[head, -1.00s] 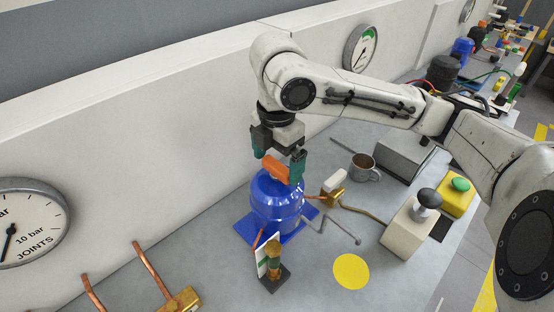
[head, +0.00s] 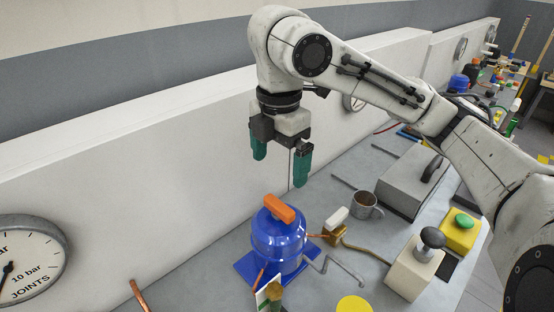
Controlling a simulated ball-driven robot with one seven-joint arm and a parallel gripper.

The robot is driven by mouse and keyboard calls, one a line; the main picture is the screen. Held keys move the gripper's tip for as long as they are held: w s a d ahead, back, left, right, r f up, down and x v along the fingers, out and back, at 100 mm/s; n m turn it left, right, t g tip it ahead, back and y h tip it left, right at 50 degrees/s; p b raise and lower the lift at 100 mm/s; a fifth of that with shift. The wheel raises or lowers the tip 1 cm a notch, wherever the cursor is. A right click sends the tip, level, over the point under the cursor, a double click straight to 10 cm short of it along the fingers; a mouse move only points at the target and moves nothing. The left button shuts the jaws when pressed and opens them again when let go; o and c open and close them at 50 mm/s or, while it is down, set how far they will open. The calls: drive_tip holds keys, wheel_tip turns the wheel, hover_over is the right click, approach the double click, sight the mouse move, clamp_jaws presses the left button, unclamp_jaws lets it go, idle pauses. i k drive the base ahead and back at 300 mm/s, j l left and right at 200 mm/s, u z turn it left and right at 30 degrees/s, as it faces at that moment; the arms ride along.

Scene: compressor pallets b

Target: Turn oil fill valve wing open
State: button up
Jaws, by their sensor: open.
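The orange wing (head: 279,208) sits on top of the blue compressor tank (head: 277,243), which stands on a blue base plate (head: 248,268). The wing lies slantwise, from upper left to lower right in the picture. My gripper (head: 281,168) is above the wing, pointing down, with its two green fingers spread apart. Nothing is between the fingers, and they are clear of the wing. A brass fitting with a white top (head: 336,226) stands right of the tank. No label on the wing is readable.
A grey mug (head: 364,205) and a grey box with a dark handle (head: 412,184) stand at the right. A black-knobbed block (head: 413,266) and a green button on a yellow box (head: 460,232) are nearer. A white wall (head: 140,175) runs behind the bench.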

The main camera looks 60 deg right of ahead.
sight(335, 220)
drive_tip(key=k, duration=1.5)
